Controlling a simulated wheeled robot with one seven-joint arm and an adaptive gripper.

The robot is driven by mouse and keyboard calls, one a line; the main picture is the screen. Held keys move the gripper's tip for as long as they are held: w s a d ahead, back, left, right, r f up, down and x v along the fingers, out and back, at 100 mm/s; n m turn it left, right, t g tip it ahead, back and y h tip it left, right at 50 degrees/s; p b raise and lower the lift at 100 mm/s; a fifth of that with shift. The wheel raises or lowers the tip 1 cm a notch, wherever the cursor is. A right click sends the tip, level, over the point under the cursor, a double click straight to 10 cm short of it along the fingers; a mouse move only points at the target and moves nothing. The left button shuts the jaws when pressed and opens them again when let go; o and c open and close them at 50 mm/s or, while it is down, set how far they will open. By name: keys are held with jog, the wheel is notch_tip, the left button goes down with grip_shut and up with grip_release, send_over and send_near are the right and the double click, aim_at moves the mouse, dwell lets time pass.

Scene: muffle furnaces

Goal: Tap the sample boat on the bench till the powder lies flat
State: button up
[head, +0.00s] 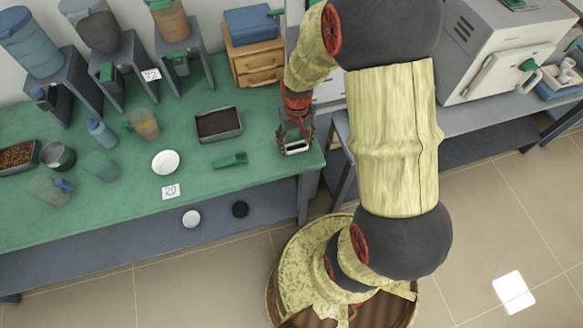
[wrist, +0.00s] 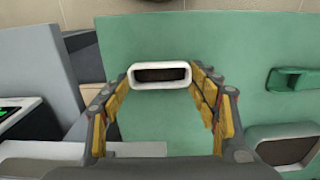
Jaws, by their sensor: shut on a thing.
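The sample boat (wrist: 160,84) is a small white rounded oblong dish with dark brown powder inside. It lies between the fingertips of my gripper (wrist: 161,76) in the wrist view, and my gripper is shut on it. In the head view the boat (head: 295,151) shows below my gripper (head: 295,142), near the right end of the green bench top (head: 110,195). I cannot tell whether the boat touches the bench. The powder's surface is too small to judge as flat or heaped.
A green scoop (head: 230,160) and a grey tray of dark grains (head: 218,136) lie left of my gripper. A white dish (head: 165,161) and a beaker (head: 147,127) stand further left. Wooden drawers (head: 257,65) stand behind. A white furnace (head: 500,70) is on the right bench.

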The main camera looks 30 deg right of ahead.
jog(key=shift+f, duration=0.2)
jog(key=shift+c, duration=0.5)
jog(key=shift+r+p, duration=1.8)
jog(key=shift+f, duration=0.1)
notch_tip(320, 180, down, 4)
jog(key=b, duration=0.2)
jog(key=shift+f+b, duration=0.1)
jog(key=shift+b, duration=0.2)
jog(key=shift+r, duration=0.3)
jog(key=shift+c, duration=0.4)
jog(key=shift+r+p, duration=2)
jog(key=shift+r, duration=0.1)
